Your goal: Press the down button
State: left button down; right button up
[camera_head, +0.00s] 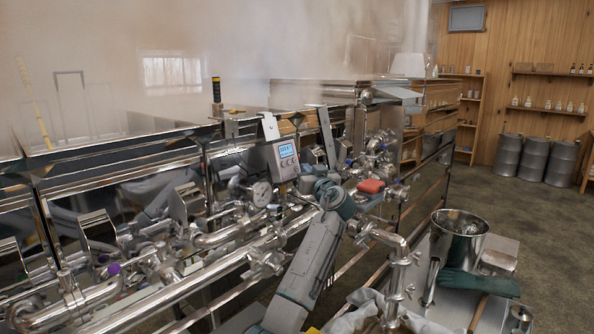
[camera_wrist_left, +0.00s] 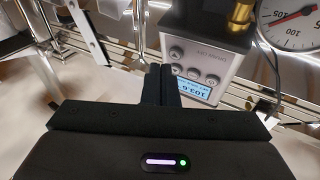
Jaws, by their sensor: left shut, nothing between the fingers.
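The control box (camera_head: 283,158) is a small grey unit with a lit display and round buttons on its front, mounted above the pipes by the evaporator pan. In the left wrist view the control box (camera_wrist_left: 207,48) appears upside down, with several dark round buttons (camera_wrist_left: 193,73) beside its lit display (camera_wrist_left: 196,89). My right gripper is not in view.
A round dial gauge (camera_head: 260,194) sits just below the control box, and the gauge (camera_wrist_left: 292,22) shows at the wrist view's upper right. Steel pipes (camera_head: 215,275) and valves crowd the area. A steel pot (camera_head: 457,240) and teal gloves (camera_head: 478,284) lie at the right.

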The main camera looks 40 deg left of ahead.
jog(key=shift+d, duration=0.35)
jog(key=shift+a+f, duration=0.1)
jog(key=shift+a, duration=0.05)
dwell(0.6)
pick_arm(q)
jog(key=shift+a+f+b, duration=0.15)
jog(key=shift+a+b, duration=0.25)
jog(key=shift+b, duration=0.25)
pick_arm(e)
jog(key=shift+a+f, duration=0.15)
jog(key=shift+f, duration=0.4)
